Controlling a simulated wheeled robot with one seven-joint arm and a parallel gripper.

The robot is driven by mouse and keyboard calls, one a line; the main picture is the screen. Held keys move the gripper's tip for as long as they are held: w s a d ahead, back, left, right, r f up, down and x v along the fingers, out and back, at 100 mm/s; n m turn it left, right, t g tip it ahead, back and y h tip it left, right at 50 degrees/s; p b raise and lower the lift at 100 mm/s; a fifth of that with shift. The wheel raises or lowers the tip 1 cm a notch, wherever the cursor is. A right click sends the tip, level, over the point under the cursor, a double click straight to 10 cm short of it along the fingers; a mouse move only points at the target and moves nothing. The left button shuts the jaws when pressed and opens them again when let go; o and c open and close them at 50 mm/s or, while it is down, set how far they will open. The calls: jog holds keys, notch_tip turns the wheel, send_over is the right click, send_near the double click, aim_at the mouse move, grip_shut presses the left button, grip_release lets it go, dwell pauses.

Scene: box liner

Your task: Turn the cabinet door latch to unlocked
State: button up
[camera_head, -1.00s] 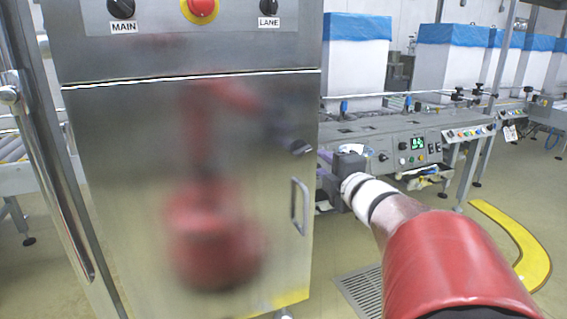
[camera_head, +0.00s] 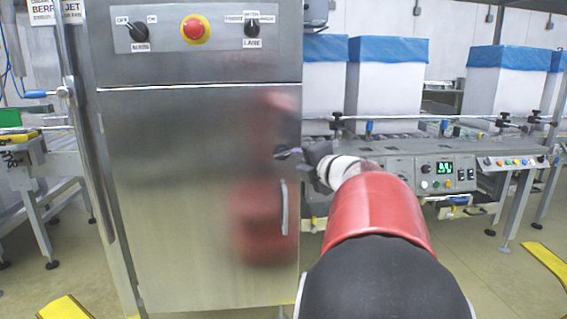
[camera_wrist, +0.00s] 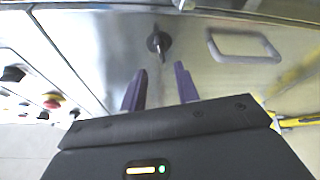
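The cabinet door (camera_head: 180,190) is shiny steel and looks closed. Its latch is a small dark turn knob (camera_head: 282,154) near the door's right edge, above the handle (camera_head: 284,207). In the wrist view the latch (camera_wrist: 158,42) lies just beyond my fingertips, and the handle (camera_wrist: 243,45) is to its right. My gripper (camera_wrist: 160,80) is open, with two purple fingers apart and nothing between them. The latch is in line with the gap and does not appear touched. In the head view my gripper (camera_head: 306,155) is right of the latch, its fingers partly hidden.
Above the door is a panel with a red button (camera_head: 195,29) and two black rotary switches, left (camera_head: 138,32) and right (camera_head: 252,29). A conveyor control box (camera_head: 445,172) stands right of my arm. Blue-topped white boxes (camera_head: 388,80) stand behind. A conveyor (camera_head: 50,160) is at left.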

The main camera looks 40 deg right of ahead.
aim_at(285, 155)
jog(key=x, duration=0.7)
jog(key=shift+w+d+f, duration=0.1)
jog(key=shift+w, duration=0.15)
grip_shut()
